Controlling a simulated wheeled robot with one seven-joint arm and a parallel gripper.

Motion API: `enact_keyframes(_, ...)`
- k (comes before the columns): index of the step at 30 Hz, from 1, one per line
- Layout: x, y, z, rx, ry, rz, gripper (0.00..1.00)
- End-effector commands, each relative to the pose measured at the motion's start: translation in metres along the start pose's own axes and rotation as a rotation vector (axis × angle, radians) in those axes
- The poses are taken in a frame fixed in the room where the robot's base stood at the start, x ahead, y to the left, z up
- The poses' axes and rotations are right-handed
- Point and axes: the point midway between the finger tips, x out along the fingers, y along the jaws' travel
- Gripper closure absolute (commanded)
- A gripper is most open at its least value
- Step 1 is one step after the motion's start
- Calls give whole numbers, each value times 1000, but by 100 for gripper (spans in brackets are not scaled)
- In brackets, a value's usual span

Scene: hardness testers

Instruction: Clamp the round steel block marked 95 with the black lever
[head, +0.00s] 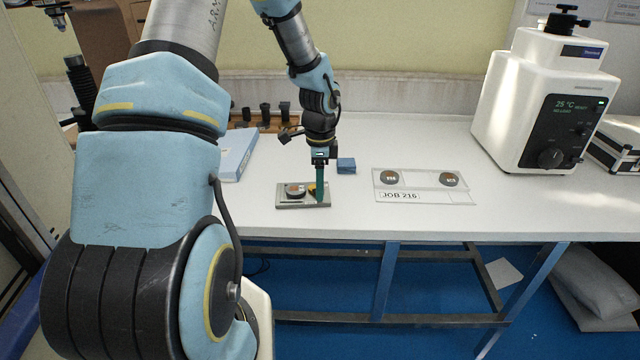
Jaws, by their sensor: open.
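A round steel block (294,189) sits on a small grey clamp fixture (289,204) on the white bench; its marking is too small to read. My gripper (320,199) points down at the right end of the fixture, to the right of this block. Its green fingers overlap in this view, and it is open with nothing seen held. A small yellow part (312,188) shows just left of the fingers. The black lever cannot be made out; my fingers hide part of the fixture's right end.
A clear tray (420,180) labelled JOB 216 holds two round blocks (391,177) (449,179) to the right. A small blue box (346,165) stands close behind my gripper. A blue folder (237,153) lies left; a white tester (528,100) stands right.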

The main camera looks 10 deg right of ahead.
Motion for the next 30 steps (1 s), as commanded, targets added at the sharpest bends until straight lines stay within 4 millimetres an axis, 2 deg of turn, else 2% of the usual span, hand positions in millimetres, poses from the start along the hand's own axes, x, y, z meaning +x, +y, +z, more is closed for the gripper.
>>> enact_keyframes(2,0,0,0,0,0,0,50)
enact_keyframes(15,0,0,0,0,0,0,99)
enact_keyframes(30,-1,-1,-1,-17,0,-1,100)
